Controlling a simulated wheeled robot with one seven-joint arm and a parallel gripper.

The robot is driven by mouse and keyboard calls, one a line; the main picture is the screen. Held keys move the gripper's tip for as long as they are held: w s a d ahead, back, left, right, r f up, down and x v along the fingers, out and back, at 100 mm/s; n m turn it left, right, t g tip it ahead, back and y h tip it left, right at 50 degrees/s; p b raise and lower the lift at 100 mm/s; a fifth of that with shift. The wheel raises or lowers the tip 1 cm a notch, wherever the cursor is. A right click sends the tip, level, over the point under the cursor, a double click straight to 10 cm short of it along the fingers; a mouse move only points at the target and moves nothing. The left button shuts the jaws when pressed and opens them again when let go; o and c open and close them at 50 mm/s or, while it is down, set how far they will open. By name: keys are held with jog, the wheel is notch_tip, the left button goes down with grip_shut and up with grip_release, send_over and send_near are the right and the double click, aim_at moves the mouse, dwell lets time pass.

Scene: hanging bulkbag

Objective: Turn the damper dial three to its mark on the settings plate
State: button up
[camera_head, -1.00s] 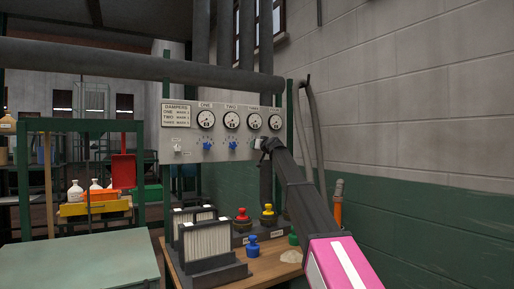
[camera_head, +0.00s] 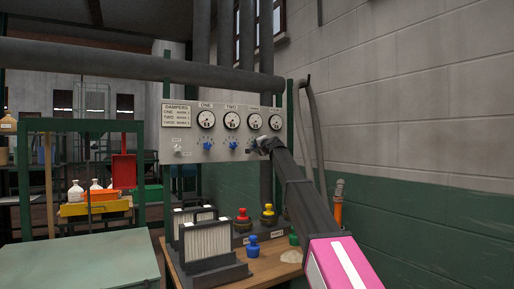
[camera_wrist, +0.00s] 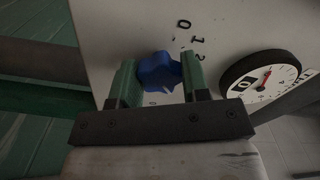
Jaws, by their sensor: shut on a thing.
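The grey damper panel (camera_head: 219,157) hangs ahead, with gauges over blue dials. In the head view my gripper (camera_head: 257,146) is at the panel's right part, below the third gauge (camera_head: 255,121), and hides the dial there. In the wrist view a blue lobed dial (camera_wrist: 159,71) sits between the two green fingers of my gripper (camera_wrist: 160,66), which is shut on it. Printed numbers curve beside the dial; its pointer position cannot be told. The settings plate (camera_head: 177,115) is at the panel's upper left; its mark numbers are too small to read.
Dial one (camera_head: 208,146) and dial two (camera_head: 233,146) are left of my gripper, with a small switch (camera_head: 178,149) farther left. A wooden bench (camera_head: 268,268) below holds filters and coloured knobs. A block wall (camera_head: 420,110) stands on the right.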

jog(key=m, duration=0.5)
jog(key=shift+s, duration=0.1)
jog(key=shift+m, duration=0.4)
jog(key=o, duration=0.9)
jog(key=v, duration=1)
jog(key=shift+s+d, duration=0.3)
